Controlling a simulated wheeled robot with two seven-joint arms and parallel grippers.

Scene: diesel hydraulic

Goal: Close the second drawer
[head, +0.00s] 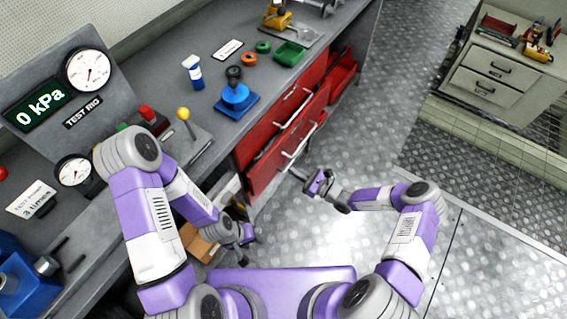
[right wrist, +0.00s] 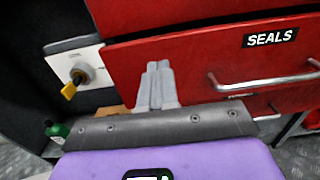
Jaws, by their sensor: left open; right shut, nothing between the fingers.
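The red drawer unit (head: 303,80) is under the workbench. A lower red drawer (head: 266,170) stands pulled out from it, with its silver handle (head: 301,148) facing the aisle. In the right wrist view a red drawer front labelled SEALS (right wrist: 190,65) has a silver handle (right wrist: 265,82); it fills much of the view. My right gripper (head: 312,180) is shut and empty, just in front of the pulled-out drawer; its closed fingers (right wrist: 156,75) show against the red front, left of the handle. Whether they touch it is unclear. My left gripper (head: 247,236) is open, low beside the bench.
A cardboard box (head: 203,247) is under the bench. The metal floor to the right is clear up to a grey cabinet (head: 480,85).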

